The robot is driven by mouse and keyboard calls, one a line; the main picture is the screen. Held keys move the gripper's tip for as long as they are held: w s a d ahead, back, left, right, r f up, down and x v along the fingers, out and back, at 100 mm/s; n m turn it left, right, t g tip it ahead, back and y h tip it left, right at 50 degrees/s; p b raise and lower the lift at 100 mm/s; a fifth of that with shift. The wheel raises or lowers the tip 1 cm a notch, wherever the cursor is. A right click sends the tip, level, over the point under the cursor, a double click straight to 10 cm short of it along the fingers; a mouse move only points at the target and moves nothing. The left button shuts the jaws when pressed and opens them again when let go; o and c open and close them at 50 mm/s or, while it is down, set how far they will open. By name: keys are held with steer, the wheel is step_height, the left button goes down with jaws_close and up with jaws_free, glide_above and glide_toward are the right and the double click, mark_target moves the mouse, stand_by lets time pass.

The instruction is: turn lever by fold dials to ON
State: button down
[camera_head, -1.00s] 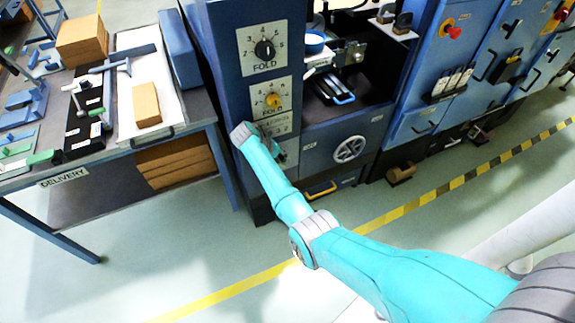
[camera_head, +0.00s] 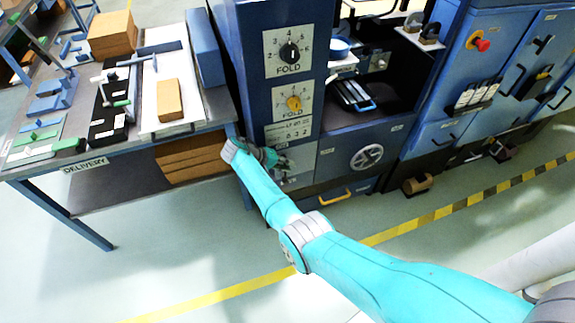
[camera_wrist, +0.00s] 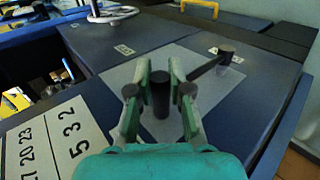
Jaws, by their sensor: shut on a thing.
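The lever is a dark arm running from a post (camera_wrist: 225,55) to an upright dark cylindrical handle (camera_wrist: 160,95), over a light grey plate. In the wrist view my gripper (camera_wrist: 158,92) has its green fingers on both sides of this handle, shut on it. The right finger hides part of the lever arm. In the head view my gripper (camera_head: 266,157) is at the plate (camera_head: 299,162) below the fold dials, and hides the lever there. The upper fold dial (camera_head: 289,52) has a black knob, the lower fold dial (camera_head: 294,102) a yellow one. Small labels by the plate are unreadable.
A number panel (camera_head: 289,132) sits between the lower dial and the plate. A handwheel (camera_head: 366,157) and a yellow handle (camera_head: 334,197) are to the right. The delivery table (camera_head: 140,150) stands at left. The floor in front is clear, with a yellow line.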

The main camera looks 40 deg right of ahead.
steer(key=shift+a, duration=0.15)
steer(key=c, duration=1.1)
jaws_free()
steer(key=shift+o, duration=0.2)
steer(key=v, duration=1.2)
steer(key=shift+s+f, duration=0.1)
steer(key=shift+f, duration=0.1)
